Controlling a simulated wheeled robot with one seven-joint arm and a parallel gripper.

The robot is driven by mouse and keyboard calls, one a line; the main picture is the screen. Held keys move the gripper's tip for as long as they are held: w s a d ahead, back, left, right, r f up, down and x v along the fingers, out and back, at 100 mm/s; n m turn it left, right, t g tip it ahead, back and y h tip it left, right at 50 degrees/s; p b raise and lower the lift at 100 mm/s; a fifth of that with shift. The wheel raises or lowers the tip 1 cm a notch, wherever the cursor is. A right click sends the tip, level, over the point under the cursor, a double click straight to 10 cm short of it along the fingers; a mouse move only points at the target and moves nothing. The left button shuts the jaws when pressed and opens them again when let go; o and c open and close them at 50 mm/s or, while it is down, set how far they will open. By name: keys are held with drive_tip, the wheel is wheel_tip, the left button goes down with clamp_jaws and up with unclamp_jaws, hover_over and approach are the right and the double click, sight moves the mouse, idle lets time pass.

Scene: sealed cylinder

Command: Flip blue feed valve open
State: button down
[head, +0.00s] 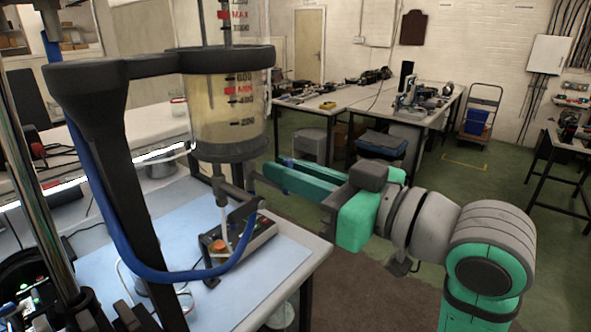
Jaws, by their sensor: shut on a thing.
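The clear sealed cylinder (228,115) stands upright in a dark frame, with yellowish liquid up to about the MIN mark. Below its base are dark pipe fittings (236,178). My gripper (275,170), with green fingers, reaches in from the right to just below and right of the cylinder's base. A small piece of the blue feed valve (287,160) shows at the fingers. My gripper is shut on it. The fingers hide most of the valve, so its handle angle cannot be told.
A blue hose (130,235) loops from the dark frame (110,100) to below the cylinder. A control box (238,240) with an orange knob sits on the blue mat (270,285) below my gripper. Benches (345,100) stand behind; the floor at right is mostly open.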

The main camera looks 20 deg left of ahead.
drive_tip(key=shift+s+r, duration=0.1)
drive_tip(key=shift+r, duration=0.05)
drive_tip(key=c, duration=1.8)
unclamp_jaws()
drive_tip(key=shift+s+a, duration=0.1)
drive_tip(key=v, duration=1.1)
